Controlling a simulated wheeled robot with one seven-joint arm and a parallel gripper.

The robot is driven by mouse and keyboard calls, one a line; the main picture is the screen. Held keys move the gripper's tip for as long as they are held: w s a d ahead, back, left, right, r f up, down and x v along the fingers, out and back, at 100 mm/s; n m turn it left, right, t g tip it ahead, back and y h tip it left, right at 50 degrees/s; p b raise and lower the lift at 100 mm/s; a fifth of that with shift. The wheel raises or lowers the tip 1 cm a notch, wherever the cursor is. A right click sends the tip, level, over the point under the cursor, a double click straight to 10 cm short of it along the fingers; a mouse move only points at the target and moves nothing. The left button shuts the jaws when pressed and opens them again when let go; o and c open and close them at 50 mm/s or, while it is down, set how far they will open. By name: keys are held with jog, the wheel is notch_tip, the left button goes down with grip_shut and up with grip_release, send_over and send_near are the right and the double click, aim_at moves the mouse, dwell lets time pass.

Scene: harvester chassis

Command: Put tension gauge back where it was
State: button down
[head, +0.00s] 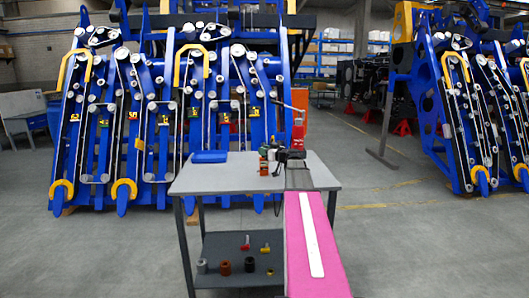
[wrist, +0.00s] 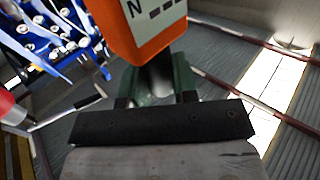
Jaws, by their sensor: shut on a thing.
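The tension gauge (wrist: 148,28) has an orange body with a grey face marked "N" and fills the top middle of the wrist view. My gripper (wrist: 157,88) is shut on its dark green lower part, between the two dark fingers. In the head view, my gripper (head: 282,155) is over the back right part of the grey table. A small orange, red and green cluster (head: 264,159) shows just left of it; at this size I cannot tell which part of it is the gauge.
A blue tray (head: 209,157) lies at the table's back left. The grey tabletop (head: 215,181) is otherwise largely clear. The lower shelf (head: 222,280) holds several small cylinders and red and yellow parts. Blue harvester chassis (head: 150,130) stand behind the table and at the right (head: 455,110).

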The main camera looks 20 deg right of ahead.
jog(key=shift+f, duration=0.1)
jog(key=c, duration=0.9)
grip_release()
jog(key=v, duration=1.2)
